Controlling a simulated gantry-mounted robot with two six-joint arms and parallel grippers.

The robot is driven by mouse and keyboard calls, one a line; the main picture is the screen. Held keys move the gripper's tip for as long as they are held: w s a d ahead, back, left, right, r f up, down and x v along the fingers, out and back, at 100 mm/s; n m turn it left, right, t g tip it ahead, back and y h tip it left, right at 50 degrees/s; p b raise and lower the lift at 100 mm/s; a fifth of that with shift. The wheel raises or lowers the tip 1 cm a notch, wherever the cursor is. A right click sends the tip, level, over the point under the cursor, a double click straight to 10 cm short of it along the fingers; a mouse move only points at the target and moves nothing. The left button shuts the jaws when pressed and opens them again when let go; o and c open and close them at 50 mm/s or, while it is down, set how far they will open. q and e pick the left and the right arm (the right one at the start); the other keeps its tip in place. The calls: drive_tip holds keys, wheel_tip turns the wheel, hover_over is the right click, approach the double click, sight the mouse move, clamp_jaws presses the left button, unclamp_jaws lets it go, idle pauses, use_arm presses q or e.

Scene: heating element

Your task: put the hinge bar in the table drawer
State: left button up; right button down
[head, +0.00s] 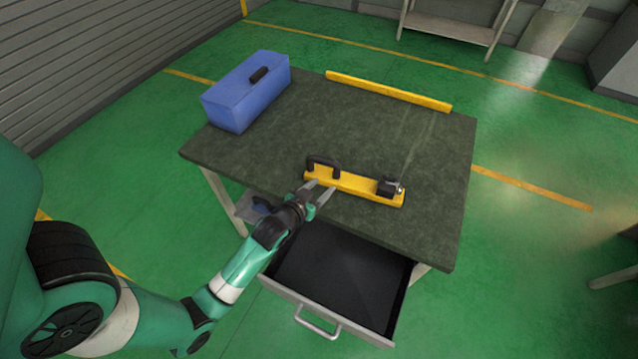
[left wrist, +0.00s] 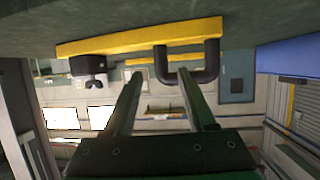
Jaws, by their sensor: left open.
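The hinge bar (head: 355,183) is a yellow bar with a black handle at its left end and a black clamp-like part at its right end. It lies on the dark table near the front edge. It also shows in the left wrist view (left wrist: 135,42), which looks upside down. My left gripper (head: 322,187) is open at the near side of the bar, close to the handle. In the left wrist view its fingers (left wrist: 158,78) reach toward the handle (left wrist: 190,78), with no clear grip on it. The table drawer (head: 335,280) is pulled open and looks empty. My right gripper is out of view.
A blue toolbox (head: 247,92) stands at the table's back left corner. A yellow strip (head: 388,91) lies along the back edge. The middle of the tabletop (head: 330,130) is clear. My left forearm passes beside the drawer's left side.

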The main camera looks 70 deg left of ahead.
use_arm(q)
drive_tip(key=shift+s+d+r, duration=0.2)
drive_tip(key=shift+s+d, duration=0.1)
drive_tip(key=shift+s, duration=0.15)
drive_tip(key=w+d+r+m+t+h, duration=0.1)
drive_tip(key=w+d+r+t, duration=0.3)
drive_tip(key=r, duration=0.7)
drive_tip(key=w+d+r+m+t, duration=0.1)
drive_tip(key=w+d+r+t, duration=0.3)
drive_tip(key=r, duration=0.6)
drive_tip(key=w+d+r+m+t+h, duration=0.1)
drive_tip(key=w+d+r, duration=0.1)
drive_tip(key=w+r, duration=0.65)
drive_tip(key=s+d+r+m+t+h, duration=0.25)
drive_tip(key=s+d+r, duration=0.2)
drive_tip(key=r, duration=0.55)
drive_tip(key=s+d+r+m+t+h, duration=0.1)
drive_tip(key=s+d+r+t+h, duration=0.25)
drive_tip(key=d+r, duration=0.45)
drive_tip(key=s+d+r+m+t+h, duration=0.2)
drive_tip(key=s+d+r, duration=0.25)
drive_tip(key=r, duration=0.75)
wheel_tip(320, 180, up, 34)
drive_tip(key=p, duration=3.5)
drive_tip(key=shift+a+r, duration=0.15)
drive_tip(key=shift+a, duration=0.25)
